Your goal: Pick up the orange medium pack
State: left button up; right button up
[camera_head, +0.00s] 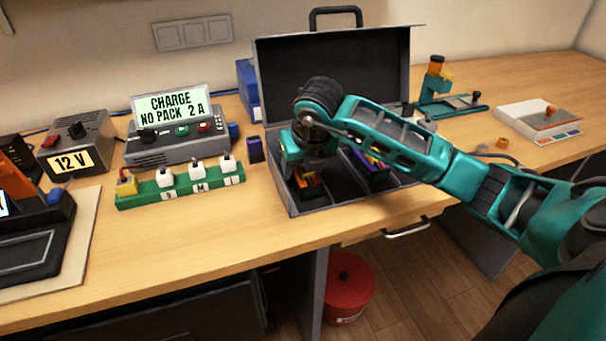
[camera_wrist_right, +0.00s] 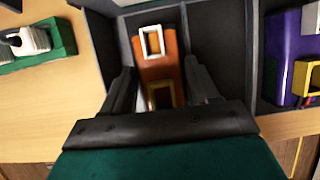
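The orange medium pack (camera_head: 309,181) lies in the left compartment of the open dark case (camera_head: 292,206), partly hidden by my right gripper in the head view. In the right wrist view the orange pack (camera_wrist_right: 158,70) has a white square frame at its far end and a yellow one nearer me. My right gripper (camera_head: 306,168) is lowered over the pack. Its two dark fingers (camera_wrist_right: 160,72) stand on either side of the pack, with narrow gaps showing, so it looks open. My left gripper does not show.
A purple pack (camera_head: 372,172) with yellow and green parts sits in the compartment to the right; it also shows in the wrist view (camera_wrist_right: 288,55). Case walls and dividers stand close to my fingers. A green connector strip (camera_head: 180,190) and a charger (camera_head: 178,143) stand left of the case.

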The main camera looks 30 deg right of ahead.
jog(key=c, duration=1.1)
jog(key=shift+r, duration=0.1)
grip_shut()
jog(key=shift+w+r, duration=0.1)
